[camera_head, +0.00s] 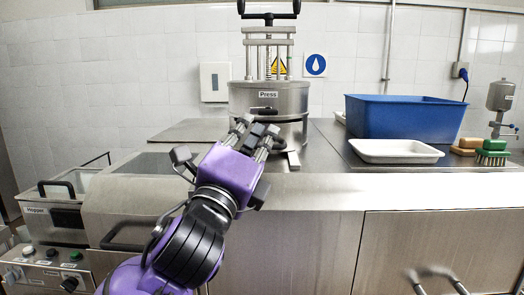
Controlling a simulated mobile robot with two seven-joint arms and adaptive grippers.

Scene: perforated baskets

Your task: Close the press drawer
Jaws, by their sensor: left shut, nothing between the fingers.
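The press (268,95) is a steel cylinder labelled "Press" at the back middle of the counter, with a screw frame and black top handle. A dark handle shows on its front, just under the label. My purple left gripper (256,133) reaches up from below to the press's lower front. The gripper hides much of the lower front, so how far the drawer stands out is unclear.
A blue bin (405,117), a white tray (396,151) and brushes (491,153) stand to the right. A hopper (55,210) with a button panel (50,270) is at the lower left. The counter left of the press is clear.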

